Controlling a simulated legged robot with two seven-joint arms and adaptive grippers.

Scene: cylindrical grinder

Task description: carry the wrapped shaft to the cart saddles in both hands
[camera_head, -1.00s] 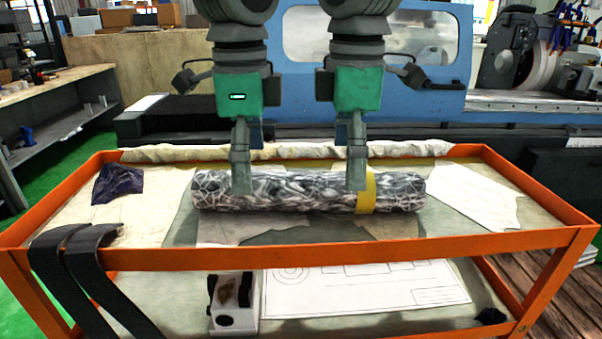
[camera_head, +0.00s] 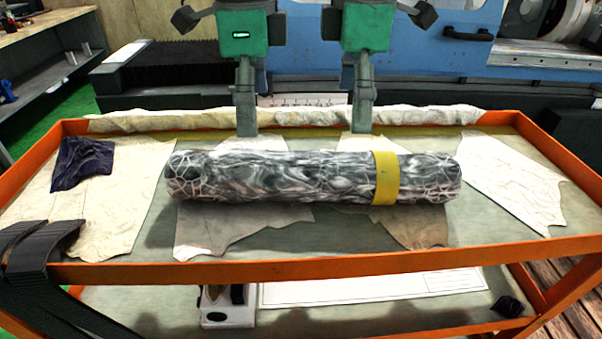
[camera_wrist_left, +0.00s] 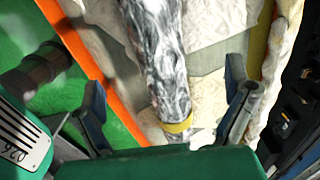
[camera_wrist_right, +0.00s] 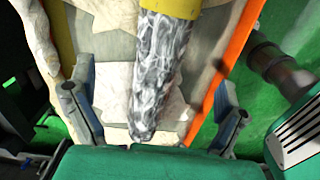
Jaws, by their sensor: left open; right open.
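The wrapped shaft (camera_head: 290,177), grey and white marbled with a yellow band (camera_head: 386,178), lies lengthwise across the orange cart (camera_head: 300,267). Whatever bears it from below is hidden; I see no saddles. My left gripper (camera_head: 247,131) and right gripper (camera_head: 362,130) point down beyond the shaft, at the cart's far side, and appear clear of it. Both are open and empty. The shaft also shows beyond the spread fingers in the left wrist view (camera_wrist_left: 165,60) and the right wrist view (camera_wrist_right: 160,65).
A dark purple cloth (camera_head: 82,163) lies at the cart's left and a pale sheet (camera_head: 515,185) at its right. Black straps (camera_head: 38,245) hang over the front left corner. The blue machine (camera_head: 430,70) stands behind the cart. The lower shelf holds a drawing (camera_head: 370,287).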

